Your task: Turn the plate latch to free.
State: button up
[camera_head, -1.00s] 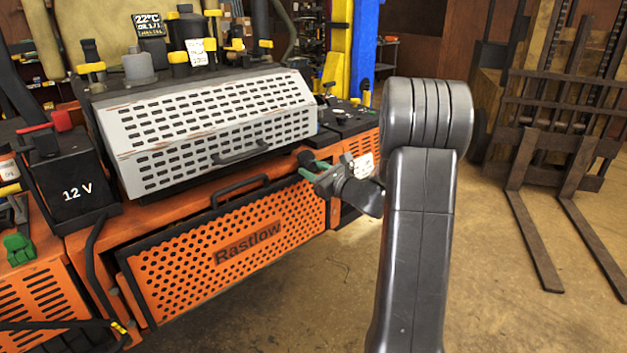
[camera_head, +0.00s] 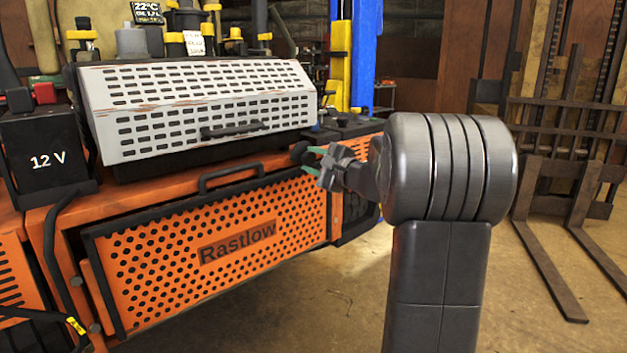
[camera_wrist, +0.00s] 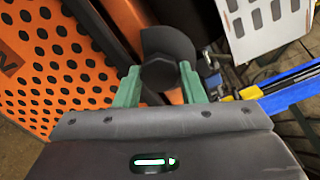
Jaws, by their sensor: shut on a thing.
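The plate latch (camera_wrist: 168,48) is a dark knob with a broad rounded top and a faceted grip. In the wrist view it sits between the two green fingers of my gripper (camera_wrist: 160,80), which are shut on it. In the head view the latch (camera_head: 299,152) shows small and dark at the upper right corner of the orange perforated plate (camera_head: 165,262) marked "Rastlow". My gripper (camera_head: 313,161) reaches it from the right there. The plate stands in its dark frame, with a black handle (camera_head: 245,172) above it. The latch's exact angle is hard to read.
A grey slotted cover (camera_head: 200,105) lies above the plate. A black 12 V battery (camera_head: 48,155) stands at left. A blue and yellow post (camera_head: 352,55) and a forklift (camera_head: 575,150) stand behind. The floor right of the machine is open.

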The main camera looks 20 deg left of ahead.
jog(key=n+b, duration=0.1)
jog(key=b, duration=0.1)
jog(key=n+b, duration=0.2)
jog(key=shift+f, duration=0.3)
jog(key=shift+r+n+b, duration=0.2)
jog(key=shift+n+b, duration=0.75)
jog(key=shift+n, duration=0.05)
jog(key=shift+r, duration=0.1)
jog(key=o, duration=1)
jog(key=shift+d, duration=0.1)
jog(key=v, duration=1.3)
jog(key=shift+s+d, duration=0.1)
jog(key=shift+d, duration=0.2)
jog(key=x, duration=1.3)
jog(key=shift+a, duration=0.4)
